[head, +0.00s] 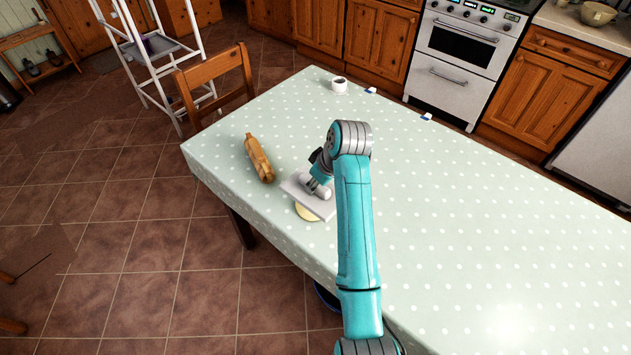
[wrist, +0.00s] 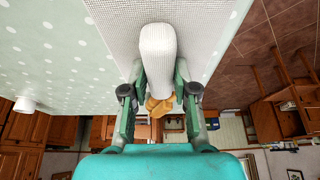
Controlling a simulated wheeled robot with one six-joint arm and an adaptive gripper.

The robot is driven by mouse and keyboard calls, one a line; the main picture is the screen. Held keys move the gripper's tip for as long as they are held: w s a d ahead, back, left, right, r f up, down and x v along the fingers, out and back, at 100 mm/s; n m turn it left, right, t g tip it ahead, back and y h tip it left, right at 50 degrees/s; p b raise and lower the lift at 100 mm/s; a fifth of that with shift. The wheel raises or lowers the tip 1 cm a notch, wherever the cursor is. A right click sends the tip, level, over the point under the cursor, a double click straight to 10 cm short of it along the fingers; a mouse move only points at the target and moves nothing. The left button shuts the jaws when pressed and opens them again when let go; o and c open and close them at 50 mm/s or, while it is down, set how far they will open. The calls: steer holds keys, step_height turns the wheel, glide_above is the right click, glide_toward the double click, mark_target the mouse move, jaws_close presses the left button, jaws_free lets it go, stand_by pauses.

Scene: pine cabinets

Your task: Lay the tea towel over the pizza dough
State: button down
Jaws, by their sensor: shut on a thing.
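The tea towel (head: 322,209) is a pale, flat, roughly square cloth near the table's left front edge. It covers part of the pizza dough (head: 304,213), whose pale yellow rim shows at the near side. My gripper (head: 319,188) is above the towel and shut on a raised, bunched part of it. In the wrist view the gripper (wrist: 160,78) has this white fold between its fingers, and the woven towel (wrist: 108,22) spreads out on both sides. The dough is hidden there. I cannot tell whether the towel touches the dough.
A brown rolling pin (head: 258,158) lies left of the towel on the dotted tablecloth (head: 480,220). A white mug (head: 339,86) and small blue-and-white items (head: 426,116) are at the far edge. A wooden chair (head: 215,75) stands at the far left. The table's right side is clear.

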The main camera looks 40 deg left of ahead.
steer(key=shift+f, duration=1.45)
steer(key=shift+f, duration=0.3)
steer(key=c, duration=0.8)
jaws_free()
steer(key=v, duration=1)
steer(key=shift+r, duration=0.15)
steer(key=shift+v, duration=0.85)
